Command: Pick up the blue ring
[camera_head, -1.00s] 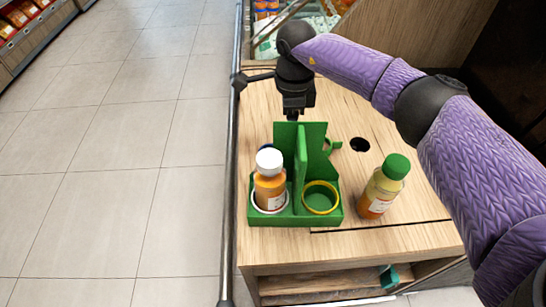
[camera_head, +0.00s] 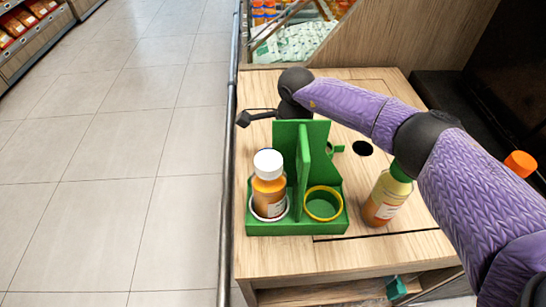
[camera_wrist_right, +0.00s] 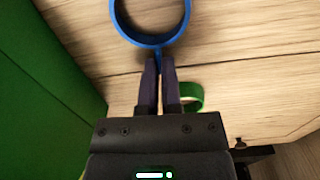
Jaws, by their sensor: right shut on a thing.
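The blue ring (camera_wrist_right: 176,35) shows at the top of the right wrist view, above the wooden tabletop. I cannot tell whether the ring still touches the table. My left gripper is not in view.
An orange bottle with a white cap (camera_head: 269,185) stands in the holder's left front place. A yellow ring (camera_head: 323,204) lies in the right one. A green-capped bottle (camera_head: 383,200) stands to the right, under my arm. An orange cap (camera_head: 520,163) shows at far right.

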